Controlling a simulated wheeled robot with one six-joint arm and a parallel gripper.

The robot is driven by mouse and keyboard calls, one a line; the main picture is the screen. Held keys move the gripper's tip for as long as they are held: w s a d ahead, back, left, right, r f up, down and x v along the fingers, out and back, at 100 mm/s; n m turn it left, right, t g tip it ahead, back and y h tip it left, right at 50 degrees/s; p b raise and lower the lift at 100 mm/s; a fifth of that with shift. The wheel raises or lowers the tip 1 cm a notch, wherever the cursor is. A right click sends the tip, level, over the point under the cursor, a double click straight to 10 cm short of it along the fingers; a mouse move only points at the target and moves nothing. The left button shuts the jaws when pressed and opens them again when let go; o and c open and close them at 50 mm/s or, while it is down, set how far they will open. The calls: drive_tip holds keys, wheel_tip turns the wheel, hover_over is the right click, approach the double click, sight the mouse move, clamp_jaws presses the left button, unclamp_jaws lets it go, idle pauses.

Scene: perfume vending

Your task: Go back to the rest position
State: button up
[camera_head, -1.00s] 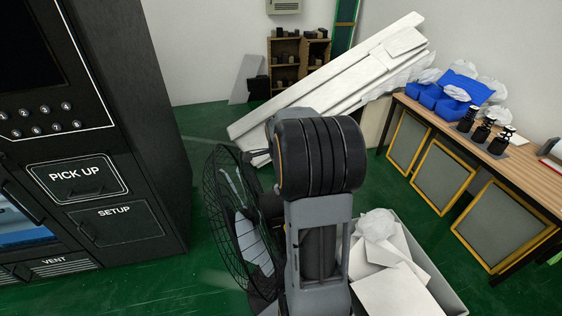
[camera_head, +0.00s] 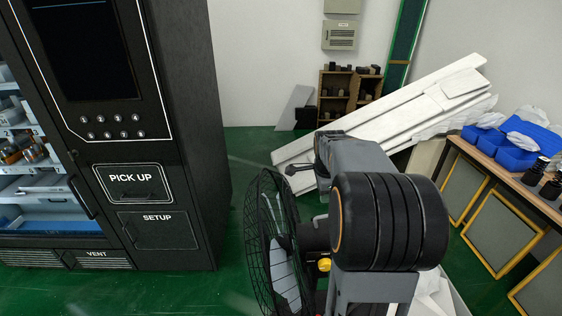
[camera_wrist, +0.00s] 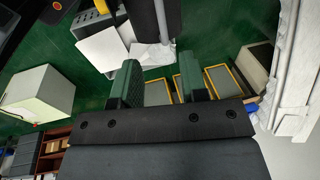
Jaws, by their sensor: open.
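My gripper (camera_wrist: 160,85) shows in the wrist view with its two green-grey fingers apart and nothing between them. Behind it in that view are the green floor and white boards. In the head view my arm is raised in front of me, right of the middle, and its large dark joint hides part of the floor. The gripper's fingers cannot be made out in the head view. The black vending machine (camera_head: 185,150) stands at the left, apart from my arm, with its PICK UP door (camera_head: 133,184) and SETUP door (camera_head: 155,229) shut.
A black caged fan (camera_head: 268,225) stands close left of my arm. White boards (camera_head: 400,110) lean behind it. A wooden table (camera_head: 490,160) with blue bins (camera_head: 515,155) stands at the right. A small shelf (camera_head: 335,98) is at the back. Green floor is free beside the machine.

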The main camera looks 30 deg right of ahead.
drive_tip(key=shift+a, duration=0.1)
drive_tip(key=s+a+n+t, duration=0.1)
drive_tip(key=s+a+n, duration=0.3)
drive_tip(key=a+n, duration=0.3)
drive_tip(key=s+a+n+t+y, duration=0.1)
drive_tip(key=s+a+n, duration=0.3)
drive_tip(key=a+n, duration=0.3)
drive_tip(key=s+a+r+n, duration=0.1)
drive_tip(key=s+a+n, duration=0.3)
drive_tip(key=a+n, duration=0.3)
drive_tip(key=shift+s+a+n+t+y, duration=0.3)
drive_tip(key=shift+a+n+t, duration=0.1)
drive_tip(key=shift+n, duration=0.3)
